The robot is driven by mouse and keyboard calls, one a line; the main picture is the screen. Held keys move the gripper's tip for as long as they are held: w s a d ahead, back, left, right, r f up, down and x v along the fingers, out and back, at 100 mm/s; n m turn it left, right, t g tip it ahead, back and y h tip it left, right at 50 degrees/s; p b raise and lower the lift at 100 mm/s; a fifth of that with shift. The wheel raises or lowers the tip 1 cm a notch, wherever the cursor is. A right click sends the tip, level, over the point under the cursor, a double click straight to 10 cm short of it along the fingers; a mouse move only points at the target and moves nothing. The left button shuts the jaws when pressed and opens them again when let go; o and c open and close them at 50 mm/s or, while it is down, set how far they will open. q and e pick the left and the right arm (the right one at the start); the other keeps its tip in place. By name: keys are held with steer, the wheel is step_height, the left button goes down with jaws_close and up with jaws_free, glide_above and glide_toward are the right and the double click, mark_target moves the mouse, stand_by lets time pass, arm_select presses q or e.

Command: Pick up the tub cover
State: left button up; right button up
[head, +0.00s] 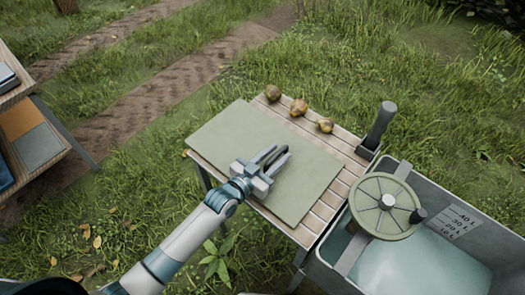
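The tub cover (222,132) is a flat grey-green board lying on a slatted wooden table. A dark curved handle (267,153) rises near its middle. My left gripper (266,161) is low over the cover at the handle, its fingers apart with the handle between them. The gripper hides part of the handle, and I cannot tell whether a finger touches it. The grey tub (483,262) stands open to the right of the table, with pale liquid inside. My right gripper is out of view.
Several pears, such as this one (299,107), lie on the table's far edge. A dark-handled tool (379,126) stands at its right corner. A round green crank wheel (374,207) sits over the tub. A shelf (40,137) is at left; grass surrounds everything.

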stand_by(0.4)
arm_select(q)
steer(key=shift+c, duration=0.3)
jaws_close()
steer(key=shift+w+r, duration=0.1)
steer(key=shift+r, duration=0.05)
steer(key=shift+d+r, duration=0.1)
steer(key=shift+r, duration=0.65)
step_height(320, 180, up, 2)
steer(key=shift+r+b, duration=0.2)
steer(key=shift+b, duration=0.4)
steer(key=s+d+r+b, duration=0.2)
steer(key=s+d+r, duration=0.4)
steer(key=d, duration=0.4)
steer(key=shift+r, duration=0.45)
